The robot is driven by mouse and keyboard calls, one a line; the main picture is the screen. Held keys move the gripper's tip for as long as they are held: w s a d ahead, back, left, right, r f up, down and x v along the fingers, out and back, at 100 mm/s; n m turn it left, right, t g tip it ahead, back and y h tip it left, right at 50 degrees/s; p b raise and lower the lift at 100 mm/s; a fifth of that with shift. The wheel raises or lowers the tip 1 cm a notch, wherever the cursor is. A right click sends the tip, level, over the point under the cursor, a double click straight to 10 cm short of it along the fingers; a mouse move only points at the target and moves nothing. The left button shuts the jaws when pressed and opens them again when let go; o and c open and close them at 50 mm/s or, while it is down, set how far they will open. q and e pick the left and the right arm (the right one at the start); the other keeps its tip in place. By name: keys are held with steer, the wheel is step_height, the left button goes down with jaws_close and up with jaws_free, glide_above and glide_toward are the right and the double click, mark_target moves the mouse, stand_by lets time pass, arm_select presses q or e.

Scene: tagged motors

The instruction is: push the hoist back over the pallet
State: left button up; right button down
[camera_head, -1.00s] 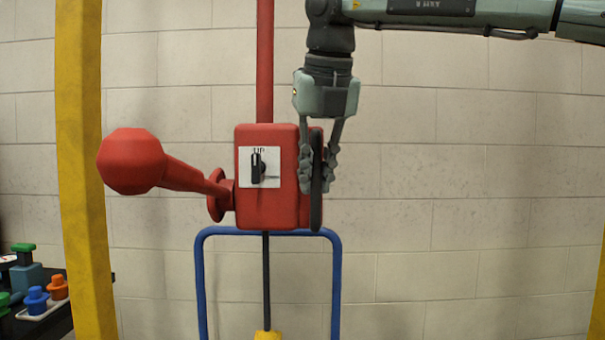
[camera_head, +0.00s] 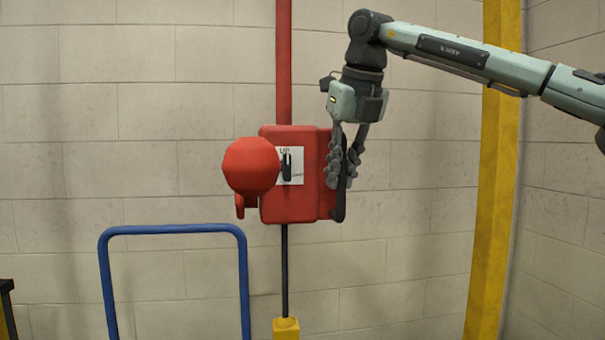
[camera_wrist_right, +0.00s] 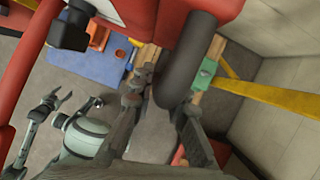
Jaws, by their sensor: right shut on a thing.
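The hoist (camera_head: 290,205) is a red box with a red ball-ended lever and a small black switch on a white plate, hanging from a red vertical bar. A black cable runs down from it to a yellow block (camera_head: 286,328). My right gripper (camera_head: 344,178) is shut on the black handle at the hoist's right side; the handle also shows in the right wrist view (camera_wrist_right: 186,62). Wooden slats, apparently the pallet (camera_wrist_right: 214,52), lie below in that view, partly hidden by the handle and fingers. My left gripper (camera_wrist_right: 50,103) appears open and empty low at the left there.
A blue tubular frame (camera_head: 172,229) stands left of the cable. A yellow post (camera_head: 492,170) rises right of the hoist, before a pale block wall. In the right wrist view, a blue surface (camera_wrist_right: 85,62) with orange parts and a green piece (camera_wrist_right: 205,72) lie below.

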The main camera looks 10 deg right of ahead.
arm_select(q)
steer(key=shift+p+x, duration=0.35)
steer(key=shift+x, duration=0.6)
arm_select(e)
steer(key=d, duration=0.8)
steer(key=shift+d, duration=0.3)
arm_select(q)
steer(key=shift+d, duration=0.2)
arm_select(e)
steer(key=c, duration=1.5)
jaws_free()
arm_select(q)
steer(key=shift+s+f, duration=0.1)
steer(key=shift+s, duration=0.25)
steer(key=shift+a, duration=0.1)
arm_select(e)
steer(key=shift+r, duration=0.15)
steer(key=v, duration=1.1)
steer(key=shift+s+d+r, duration=0.15)
steer(key=shift+s+r, duration=0.05)
steer(key=shift+r, duration=0.15)
